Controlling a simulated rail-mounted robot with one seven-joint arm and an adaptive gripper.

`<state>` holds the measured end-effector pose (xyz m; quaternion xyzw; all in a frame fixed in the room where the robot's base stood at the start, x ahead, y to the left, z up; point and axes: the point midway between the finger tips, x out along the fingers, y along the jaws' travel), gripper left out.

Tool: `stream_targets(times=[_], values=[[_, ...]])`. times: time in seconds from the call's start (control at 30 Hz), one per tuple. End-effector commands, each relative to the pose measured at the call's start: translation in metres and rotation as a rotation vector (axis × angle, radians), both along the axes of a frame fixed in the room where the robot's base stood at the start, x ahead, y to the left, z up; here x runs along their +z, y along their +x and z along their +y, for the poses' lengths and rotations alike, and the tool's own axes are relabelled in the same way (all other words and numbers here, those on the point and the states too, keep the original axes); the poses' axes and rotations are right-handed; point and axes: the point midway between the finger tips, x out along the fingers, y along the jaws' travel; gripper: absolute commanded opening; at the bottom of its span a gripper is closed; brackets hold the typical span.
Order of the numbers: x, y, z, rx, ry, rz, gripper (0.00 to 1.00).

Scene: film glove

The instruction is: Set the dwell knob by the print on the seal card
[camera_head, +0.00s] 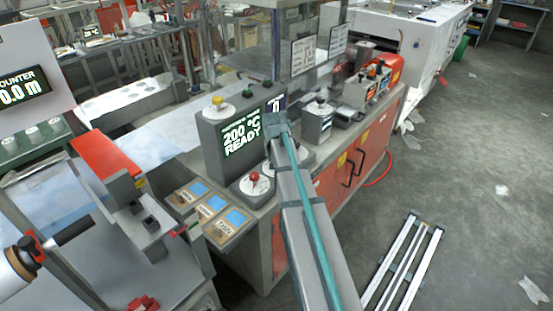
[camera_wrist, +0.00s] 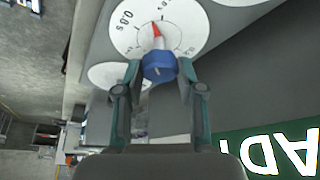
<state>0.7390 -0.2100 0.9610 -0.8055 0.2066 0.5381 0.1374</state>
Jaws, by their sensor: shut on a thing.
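In the wrist view my gripper (camera_wrist: 162,72) is shut on a blue round knob (camera_wrist: 159,66), one finger on either side. A red pointer (camera_wrist: 156,29) extends from the knob toward the top of the picture, over a white dial (camera_wrist: 186,17). A label like 0.05 or 0.85 lies left of the pointer; other labels are cut off or too small to read. In the head view my arm hides the held knob. Several cards (camera_head: 211,207) with blue squares lie on the ledge at the machine's front; their print is too small to read.
The grey control box (camera_head: 213,142) has a green display (camera_head: 244,137) reading 200 °C READY. A dial with a red knob (camera_head: 254,177) is left of my arm; a yellow knob (camera_head: 217,100) tops the box. A metal frame (camera_head: 405,262) lies on the floor at right.

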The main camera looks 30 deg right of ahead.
Motion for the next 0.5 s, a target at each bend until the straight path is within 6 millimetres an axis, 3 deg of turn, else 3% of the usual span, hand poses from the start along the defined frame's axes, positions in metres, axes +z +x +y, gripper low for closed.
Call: stream_targets(times=[0.5], values=[[-0.0001,0.0019,0.0007,-0.326,0.000,-0.002,0.04]])
